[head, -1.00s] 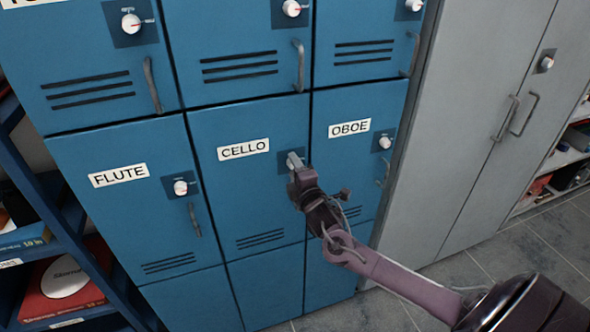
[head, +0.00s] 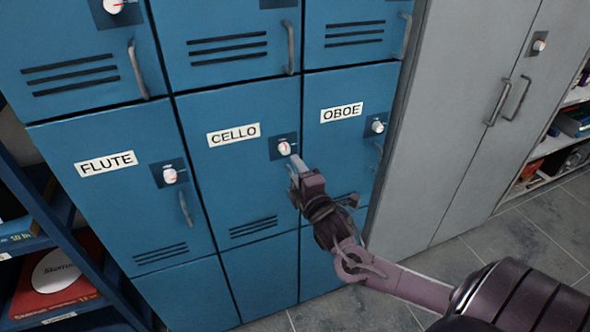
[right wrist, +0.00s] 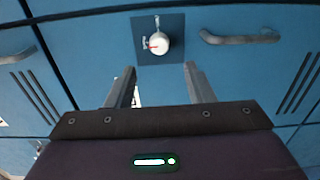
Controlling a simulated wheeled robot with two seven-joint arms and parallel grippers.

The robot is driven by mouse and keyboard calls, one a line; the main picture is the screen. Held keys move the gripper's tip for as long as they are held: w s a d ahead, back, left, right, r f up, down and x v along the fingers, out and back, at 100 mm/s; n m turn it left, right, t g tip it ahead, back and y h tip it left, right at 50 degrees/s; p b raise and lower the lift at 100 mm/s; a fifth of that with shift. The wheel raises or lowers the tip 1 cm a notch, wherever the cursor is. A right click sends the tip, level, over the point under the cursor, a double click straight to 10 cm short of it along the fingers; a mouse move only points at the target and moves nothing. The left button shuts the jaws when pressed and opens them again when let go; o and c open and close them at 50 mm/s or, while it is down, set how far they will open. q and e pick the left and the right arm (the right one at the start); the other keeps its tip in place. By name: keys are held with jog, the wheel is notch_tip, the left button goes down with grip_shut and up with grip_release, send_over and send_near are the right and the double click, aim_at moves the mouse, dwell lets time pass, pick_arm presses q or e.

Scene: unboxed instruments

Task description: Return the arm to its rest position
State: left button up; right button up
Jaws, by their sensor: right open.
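My right gripper (head: 298,168) is in front of the blue locker door labelled CELLO (head: 233,134), just below its white knob (head: 284,148). In the right wrist view the two fingers (right wrist: 160,86) are apart with nothing between them, and the knob (right wrist: 158,43) stands beyond their tips, clear of them. The CELLO door is closed, and its handle is mostly hidden behind my right gripper in the head view; a grey handle (right wrist: 240,37) shows in the right wrist view. My left gripper is not in view.
Closed blue lockers labelled FLUTE (head: 106,163) and OBOE (head: 341,113) flank the CELLO door. A grey cabinet (head: 470,110) stands to the right. A blue shelf with a red book (head: 60,280) is at the left. Grey tiled floor (head: 500,240) is open at the lower right.

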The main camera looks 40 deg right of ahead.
dwell(0.4)
jog(key=s+d+f+m+g, duration=0.1)
jog(key=s+f+m+g, duration=0.2)
jog(key=f, duration=0.9)
jog(key=s+d+f+m+g, duration=0.15)
jog(key=s+f, duration=0.25)
jog(key=f, duration=0.7)
jog(key=s+d+f+m+g, duration=0.15)
jog(key=s+f+g, duration=0.25)
jog(key=f, duration=0.8)
jog(key=s+a+f+m+g+y, duration=0.15)
jog(key=s+a+f, duration=0.25)
jog(key=s+f, duration=0.45)
jog(key=s+a+f+m+g+y, duration=0.1)
jog(key=s+a+f+m+g, duration=0.25)
jog(key=s+f, duration=0.5)
jog(key=s+a+f+m+g, duration=0.1)
jog(key=s+a+f, duration=0.2)
jog(key=s+a, duration=0.2)
jog(key=s+a+f+m+g+y, duration=0.1)
jog(key=s+a+f+g, duration=0.1)
jog(key=s, duration=0.9)
jog(key=a+f, duration=0.1)
jog(key=a, duration=0.1)
jog(key=shift+s+a, duration=0.15)
jog(key=shift+a, duration=0.2)
jog(key=shift+r+y, duration=0.1)
jog(key=shift+y, duration=0.15)
